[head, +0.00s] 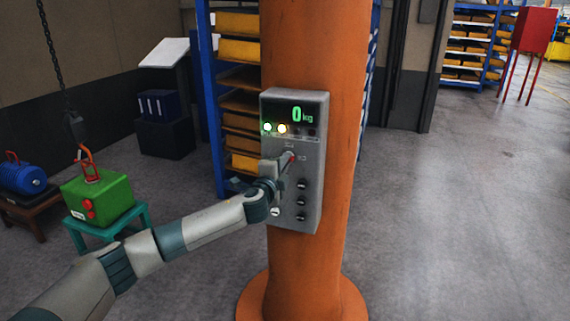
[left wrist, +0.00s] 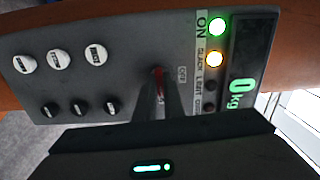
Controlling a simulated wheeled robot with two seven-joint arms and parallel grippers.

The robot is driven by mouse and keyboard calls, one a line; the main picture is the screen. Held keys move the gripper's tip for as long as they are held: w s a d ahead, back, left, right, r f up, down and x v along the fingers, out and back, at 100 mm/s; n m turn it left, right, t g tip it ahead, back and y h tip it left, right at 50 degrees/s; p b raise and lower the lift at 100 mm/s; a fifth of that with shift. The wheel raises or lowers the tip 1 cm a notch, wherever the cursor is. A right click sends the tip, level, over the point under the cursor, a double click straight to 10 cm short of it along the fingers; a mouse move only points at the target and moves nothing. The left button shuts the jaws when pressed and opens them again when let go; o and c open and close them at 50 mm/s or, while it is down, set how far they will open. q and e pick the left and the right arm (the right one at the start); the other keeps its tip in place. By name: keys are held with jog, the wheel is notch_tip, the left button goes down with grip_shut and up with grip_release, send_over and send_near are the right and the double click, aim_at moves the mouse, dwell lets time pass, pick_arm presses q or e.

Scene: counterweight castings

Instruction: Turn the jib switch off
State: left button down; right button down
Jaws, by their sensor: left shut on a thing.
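The grey control box (head: 312,212) is fixed to the orange column (head: 315,50). Its display (head: 302,115) reads 0 kg. The green ON lamp (head: 267,127) and the yellow SLACK lamp (head: 282,129) are lit; both also show in the left wrist view (left wrist: 217,27). The jib switch is a small red-tipped lever (left wrist: 160,83) on the box's face, below the lamps. My left gripper (head: 286,162) is shut on this lever; its fingers (left wrist: 167,98) hide most of it. The lever's exact position is hard to tell. My right gripper is not in view.
A green casting (head: 115,200) stands on a teal stool (head: 92,236) under a hook and chain (head: 52,45). A blue casting (head: 22,178) is further left. Shelving (head: 212,100) stands behind the column. Floor at right is clear.

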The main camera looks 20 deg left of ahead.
pick_arm(q)
jog(key=n+b, duration=0.4)
jog(key=n, duration=1.3)
dwell(0.5)
jog(key=c, duration=1.9)
grip_release()
jog(key=shift+o, duration=0.2)
jog(key=shift+s+b, duration=0.1)
jog(key=shift+b, duration=0.2)
